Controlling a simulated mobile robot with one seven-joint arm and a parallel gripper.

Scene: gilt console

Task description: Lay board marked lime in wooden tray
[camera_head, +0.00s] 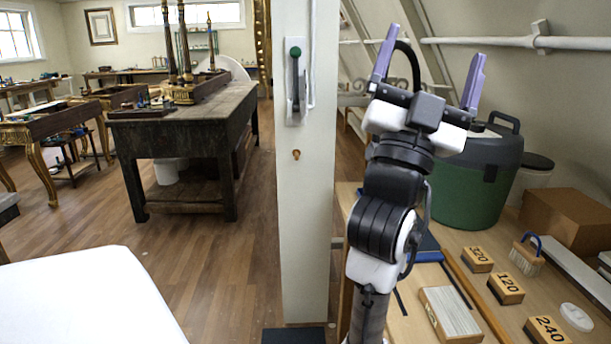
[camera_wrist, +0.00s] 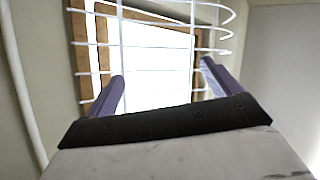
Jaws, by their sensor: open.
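My gripper (camera_head: 434,44) is raised at the upper right in the head view, pointing up, with its two purple fingers spread wide and nothing between them. The fingers also show in the wrist view (camera_wrist: 163,75), open and empty, in front of a bright window. I can make out no board marked lime in either view. I cannot pick out a wooden tray either. My arm hides part of the workbench (camera_head: 405,325) below it.
The bench bears sanding blocks marked 320 (camera_head: 477,260), 120 (camera_head: 506,289) and 240 (camera_head: 548,331), a grey-topped block (camera_head: 450,312), a brush (camera_head: 527,256), a green bucket (camera_head: 470,185) and a brown box (camera_head: 566,217). A white post (camera_head: 307,200) stands left of my arm.

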